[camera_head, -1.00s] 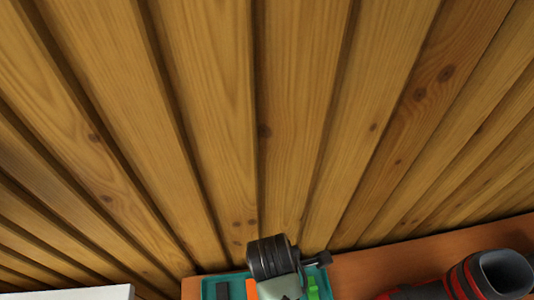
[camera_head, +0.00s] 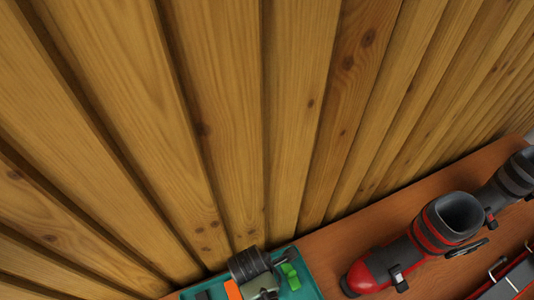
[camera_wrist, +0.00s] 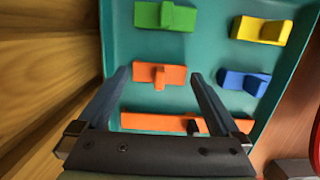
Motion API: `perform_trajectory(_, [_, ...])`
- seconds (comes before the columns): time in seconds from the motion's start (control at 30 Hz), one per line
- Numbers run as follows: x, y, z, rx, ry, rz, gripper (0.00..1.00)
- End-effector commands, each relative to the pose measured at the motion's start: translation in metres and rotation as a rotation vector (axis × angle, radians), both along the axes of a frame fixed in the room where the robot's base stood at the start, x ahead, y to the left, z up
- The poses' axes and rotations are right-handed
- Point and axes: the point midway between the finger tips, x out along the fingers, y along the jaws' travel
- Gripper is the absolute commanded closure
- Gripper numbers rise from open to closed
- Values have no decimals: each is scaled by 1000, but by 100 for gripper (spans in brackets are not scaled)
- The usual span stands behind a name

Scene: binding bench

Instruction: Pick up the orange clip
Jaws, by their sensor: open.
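The orange clip (camera_wrist: 160,75) lies on the floor of a teal tray (camera_wrist: 215,45) in the wrist view. It is a short bar with a raised block across its middle. My gripper (camera_wrist: 158,78) is open, with one finger on each side of the clip and a gap on both sides. The fingers do not appear to touch it. In the head view, the tray (camera_head: 311,288) shows at the bottom edge with a green clip (camera_head: 290,276); I cannot make out the orange clip or my fingertips there.
In the wrist view, green (camera_wrist: 165,16), yellow (camera_wrist: 262,29) and blue (camera_wrist: 245,81) clips surround it, and a long orange bar (camera_wrist: 155,122) lies nearer. In the head view, a red and black boot (camera_head: 425,240) stands on the brown bench, right of the tray, before a plank wall (camera_head: 230,110).

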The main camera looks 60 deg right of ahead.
Motion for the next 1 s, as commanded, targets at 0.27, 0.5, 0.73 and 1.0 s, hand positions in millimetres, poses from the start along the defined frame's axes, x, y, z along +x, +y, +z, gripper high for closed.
perform_trajectory(0.27, [-1,-2,-12,-1,-1,0,0])
perform_trajectory(0.5, [-1,-2,-12,-1,-1,-1,29])
perform_trajectory(0.73, [-1,-2,-12,-1,-1,-1,62])
perform_trajectory(1.0, [-1,-2,-4,-1,-2,-1,62])
